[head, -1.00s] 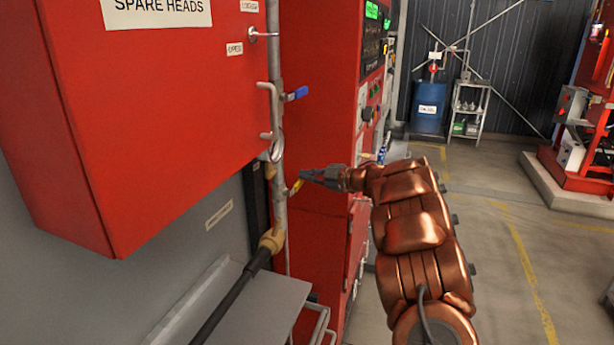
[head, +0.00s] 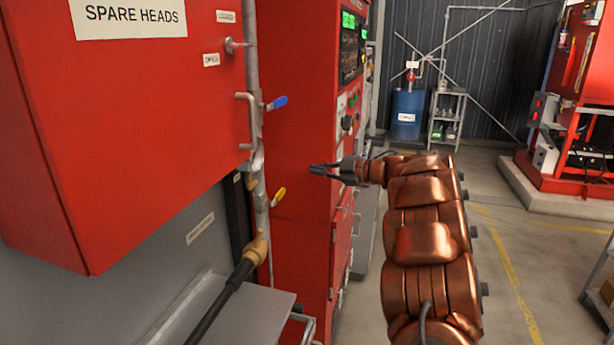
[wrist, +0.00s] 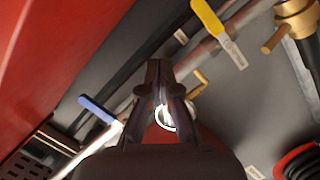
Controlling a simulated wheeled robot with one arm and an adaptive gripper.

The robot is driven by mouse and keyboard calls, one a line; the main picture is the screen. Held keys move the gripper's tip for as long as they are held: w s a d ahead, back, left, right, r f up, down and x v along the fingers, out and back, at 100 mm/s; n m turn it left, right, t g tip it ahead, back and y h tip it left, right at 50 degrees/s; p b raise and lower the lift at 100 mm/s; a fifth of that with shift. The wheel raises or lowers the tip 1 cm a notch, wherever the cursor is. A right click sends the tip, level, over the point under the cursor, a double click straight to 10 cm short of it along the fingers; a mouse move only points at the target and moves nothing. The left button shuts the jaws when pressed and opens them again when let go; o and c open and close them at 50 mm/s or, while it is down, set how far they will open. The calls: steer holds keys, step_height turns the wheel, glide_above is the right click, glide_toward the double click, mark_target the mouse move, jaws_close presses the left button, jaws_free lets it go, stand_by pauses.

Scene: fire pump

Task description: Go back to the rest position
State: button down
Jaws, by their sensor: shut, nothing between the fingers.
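My gripper (head: 324,170) is shut and empty, in front of the tall red control cabinet (head: 296,120) in the head view. Its fingers point left toward the vertical pipe (head: 254,120), with a gap between them and the pipe. A yellow valve lever (head: 279,197) is on the pipe, left of and a little below the fingers. A blue valve lever (head: 278,103) is higher on the same pipe. In the wrist view the closed fingers (wrist: 160,70) show in the middle, with the yellow lever (wrist: 212,22) above right and the blue lever (wrist: 97,108) at lower left.
The red SPARE HEADS cabinet (head: 140,130) juts out at the left. A grey shelf (head: 245,310) is below it. A blue drum (head: 406,115) and a small rack (head: 446,118) stand at the back. The floor (head: 545,260) at right is mostly open.

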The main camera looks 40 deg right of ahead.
steer(key=shift+s+d+r, duration=0.1)
steer(key=shift+s+d, duration=0.1)
stand_by(0.5)
steer(key=w+r+m+t+h, duration=0.2)
steer(key=w+r+m+h, duration=0.2)
steer(key=r+m+h, duration=0.65)
steer(key=s+a+f+m+g, duration=0.3)
steer(key=s+a+f+g, duration=0.3)
steer(key=s+a+f, duration=0.6)
steer(key=s+a+f+m+g, duration=0.3)
steer(key=s+a+f+g, duration=0.45)
steer(key=s, duration=0.55)
steer(key=s+a+f+n+g+y, duration=0.1)
steer(key=s+a+f+g+y, duration=0.1)
steer(key=s+a, duration=0.7)
steer(key=s+a+f+g+y, duration=0.1)
steer(key=s+a+f+g, duration=0.2)
steer(key=s+a, duration=0.6)
steer(key=s+f, duration=0.2)
steer(key=shift+s+n+y, duration=0.35)
steer(key=shift+s, duration=0.05)
